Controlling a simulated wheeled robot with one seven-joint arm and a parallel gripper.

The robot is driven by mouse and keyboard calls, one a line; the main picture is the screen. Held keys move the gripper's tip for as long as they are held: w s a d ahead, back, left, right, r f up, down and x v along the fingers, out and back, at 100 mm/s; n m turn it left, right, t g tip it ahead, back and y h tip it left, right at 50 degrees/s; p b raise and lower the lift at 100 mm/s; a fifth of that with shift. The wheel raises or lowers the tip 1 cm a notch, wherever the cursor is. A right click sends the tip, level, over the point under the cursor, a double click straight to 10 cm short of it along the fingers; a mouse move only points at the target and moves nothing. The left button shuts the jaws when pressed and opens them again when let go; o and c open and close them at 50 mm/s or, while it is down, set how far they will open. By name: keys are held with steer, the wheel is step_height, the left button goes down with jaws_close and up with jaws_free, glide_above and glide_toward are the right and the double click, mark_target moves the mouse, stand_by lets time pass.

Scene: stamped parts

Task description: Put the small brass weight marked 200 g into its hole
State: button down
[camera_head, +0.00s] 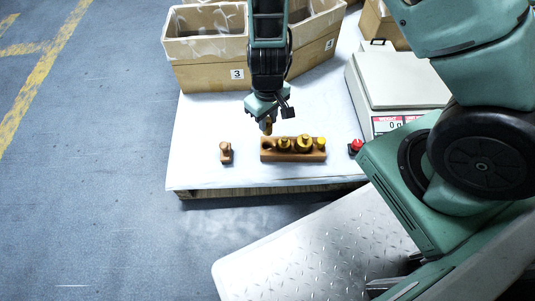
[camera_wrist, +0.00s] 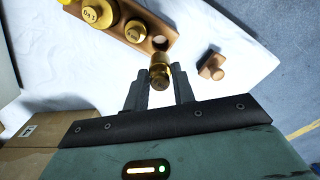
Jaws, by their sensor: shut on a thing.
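My gripper (camera_head: 267,122) is shut on a small brass weight (camera_wrist: 160,76), held between the fingertips in the wrist view. I cannot read its mark. The wooden block (camera_head: 293,156) lies on the white table top, with several brass weights (camera_head: 304,143) standing in it. In the wrist view an empty round hole (camera_wrist: 160,42) shows at the block's near end, just beyond the held weight. The held weight looks above the block's left end in the head view and apart from the hole.
A small wooden stamp-like piece (camera_head: 225,152) stands left of the block. A red button (camera_head: 356,146) and a scale (camera_head: 400,85) are to the right. Cardboard boxes (camera_head: 210,76) stand behind. The table's front edge is close to the block.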

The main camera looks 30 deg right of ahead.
mark_target(268, 140)
step_height(268, 140, down, 10)
steer(key=b, duration=0.7)
steer(key=shift+f, duration=0.1)
